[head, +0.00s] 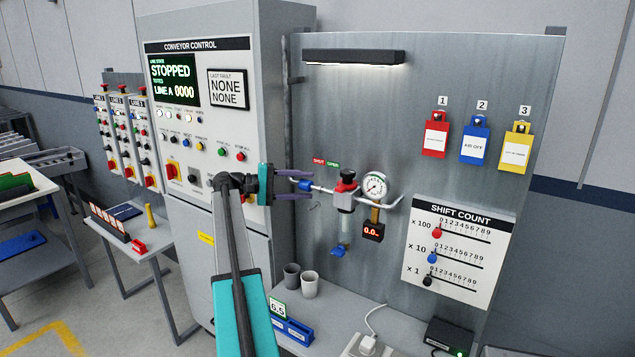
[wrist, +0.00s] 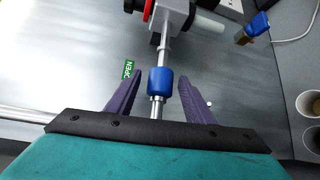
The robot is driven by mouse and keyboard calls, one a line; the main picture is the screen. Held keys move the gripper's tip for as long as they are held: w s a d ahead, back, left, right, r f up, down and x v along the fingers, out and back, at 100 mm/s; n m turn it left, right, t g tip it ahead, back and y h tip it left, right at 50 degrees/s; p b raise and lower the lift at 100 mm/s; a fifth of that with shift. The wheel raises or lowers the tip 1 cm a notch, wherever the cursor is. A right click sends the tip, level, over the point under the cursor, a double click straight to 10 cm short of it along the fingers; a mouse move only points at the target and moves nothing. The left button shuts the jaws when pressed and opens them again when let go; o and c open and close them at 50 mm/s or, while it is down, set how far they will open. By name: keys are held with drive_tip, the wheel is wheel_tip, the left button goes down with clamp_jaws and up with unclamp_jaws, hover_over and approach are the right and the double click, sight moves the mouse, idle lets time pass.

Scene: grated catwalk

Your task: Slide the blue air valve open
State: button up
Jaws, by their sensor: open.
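The blue air valve (head: 305,185) is a short blue sleeve on a thin metal pipe, left of the red-topped regulator (head: 346,190). In the head view it sits below and slightly left of the red SHUT label (head: 319,161); the green OPEN label (head: 333,164) is further right. My gripper (head: 311,185) reaches in from the left with its purple fingers open. In the wrist view the blue sleeve (wrist: 160,80) lies between the fingertips of my gripper (wrist: 162,79), with a gap showing on each side. The OPEN label (wrist: 128,69) shows beside the left finger.
A round gauge (head: 374,185) and a small red digital display (head: 372,231) are right of the regulator. A blue-handled fitting (head: 339,250) hangs below. Two grey cups (head: 309,284) stand on the bench below. The conveyor control cabinet (head: 200,110) is close on the left.

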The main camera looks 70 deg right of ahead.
drive_tip(key=shift+p+x, duration=0.7)
drive_tip(key=shift+x, duration=1.6)
